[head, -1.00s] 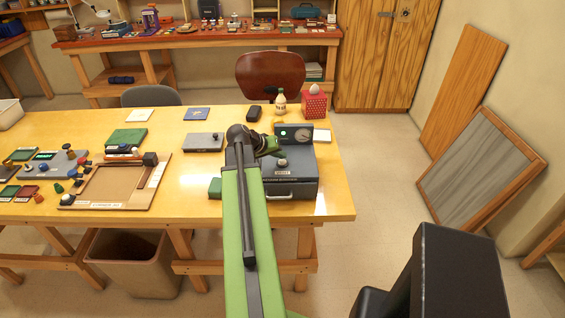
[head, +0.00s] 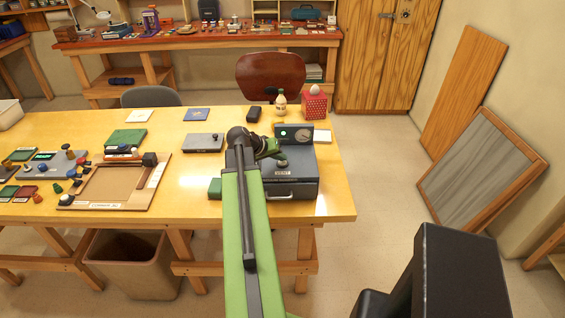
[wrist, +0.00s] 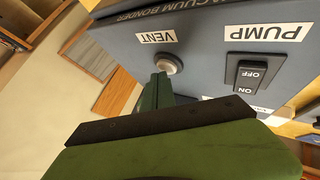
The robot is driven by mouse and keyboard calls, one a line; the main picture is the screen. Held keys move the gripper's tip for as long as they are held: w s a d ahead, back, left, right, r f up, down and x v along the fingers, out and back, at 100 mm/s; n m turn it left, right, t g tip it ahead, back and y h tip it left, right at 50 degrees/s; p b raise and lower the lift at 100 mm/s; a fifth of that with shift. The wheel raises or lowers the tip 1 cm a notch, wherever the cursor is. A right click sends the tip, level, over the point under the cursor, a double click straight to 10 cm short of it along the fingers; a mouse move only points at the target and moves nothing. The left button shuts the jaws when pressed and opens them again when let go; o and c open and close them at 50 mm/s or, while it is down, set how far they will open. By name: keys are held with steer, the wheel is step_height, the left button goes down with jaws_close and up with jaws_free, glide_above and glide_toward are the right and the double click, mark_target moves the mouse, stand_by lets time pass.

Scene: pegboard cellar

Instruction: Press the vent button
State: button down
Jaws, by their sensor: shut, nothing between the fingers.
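The vacuum bonder (head: 300,187) is a dark grey-blue box at the right end of the yellow table, with a raised gauge panel at its back. In the wrist view its top face (wrist: 205,62) carries the VENT label. The vent button (wrist: 169,63), a round pale knob in a ring, sits beside that label; it also shows in the head view (head: 282,163). My gripper (wrist: 162,82) is shut and empty, its green fingertips right at the button's edge. I cannot tell whether they touch it. In the head view my gripper (head: 274,153) is just behind the button.
A black PUMP rocker switch (wrist: 248,74) is on the same face, to the right in the wrist view. A grey flat box (head: 204,142) and a wooden frame tray (head: 105,203) lie to the left on the table.

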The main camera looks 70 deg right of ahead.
mark_target(280, 163)
steer(key=shift+f, duration=0.2)
steer(key=shift+r, duration=0.15)
steer(key=shift+r+p, duration=0.8)
step_height(280, 163, up, 5)
steer(key=p, duration=0.5)
steer(key=shift+r, duration=0.15)
stand_by(0.5)
